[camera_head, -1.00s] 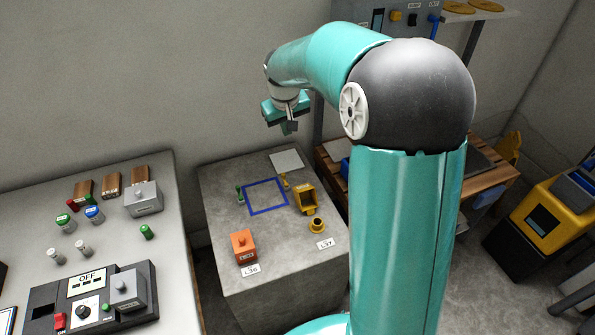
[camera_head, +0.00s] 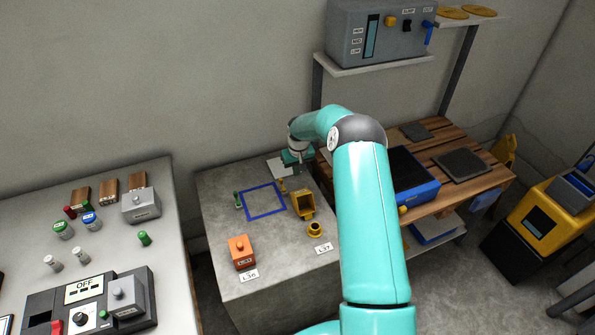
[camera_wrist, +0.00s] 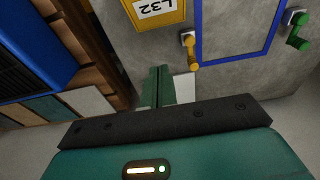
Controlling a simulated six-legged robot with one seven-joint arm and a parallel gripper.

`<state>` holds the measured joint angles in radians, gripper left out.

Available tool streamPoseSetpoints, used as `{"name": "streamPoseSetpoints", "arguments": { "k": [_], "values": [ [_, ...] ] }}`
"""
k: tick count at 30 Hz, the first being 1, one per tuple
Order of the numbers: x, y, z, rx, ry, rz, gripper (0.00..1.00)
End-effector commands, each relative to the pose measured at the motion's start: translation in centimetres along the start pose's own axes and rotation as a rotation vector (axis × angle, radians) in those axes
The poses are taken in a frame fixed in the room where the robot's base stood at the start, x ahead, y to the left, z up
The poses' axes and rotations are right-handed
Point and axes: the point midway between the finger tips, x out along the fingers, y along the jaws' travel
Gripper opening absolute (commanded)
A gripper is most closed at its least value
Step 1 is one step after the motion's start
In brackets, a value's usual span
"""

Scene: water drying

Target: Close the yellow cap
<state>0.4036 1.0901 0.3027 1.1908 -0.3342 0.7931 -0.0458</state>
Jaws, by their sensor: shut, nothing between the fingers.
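A small round yellow cap-like piece (camera_head: 315,229) with a wide base stands on the grey block (camera_head: 215,205), near its right edge. Behind it is an open-fronted yellow box (camera_head: 302,204); its label reads L32 in the wrist view (camera_wrist: 155,10). I cannot tell for sure which of these is the named cap. A small yellow lever-like piece (camera_head: 282,186) stands at the blue square outline's right side and also shows in the wrist view (camera_wrist: 190,52). My gripper (camera_wrist: 158,85) is shut and empty, above the block's far right corner, apart from the yellow pieces.
A white plate (camera_head: 279,168) lies at the block's back. A small green piece (camera_head: 238,199) stands left of the blue outline (camera_head: 250,216). An orange box (camera_head: 241,251) is in front. A wooden table with a blue tray (camera_head: 425,190) stands right; a control panel table (camera_head: 165,240) stands left.

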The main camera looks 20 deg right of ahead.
Motion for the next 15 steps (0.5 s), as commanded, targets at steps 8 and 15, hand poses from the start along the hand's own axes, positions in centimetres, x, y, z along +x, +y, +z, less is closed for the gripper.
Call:
{"name": "streamPoseSetpoints", "arguments": {
  "k": [8, 15],
  "values": [
    [5.0, -0.1, 0.1, 0.000, -0.002, -0.001, 0.00],
    [7.1, 0.0, 0.3, 0.000, 0.001, 0.001, 0.00]
  ]
}}
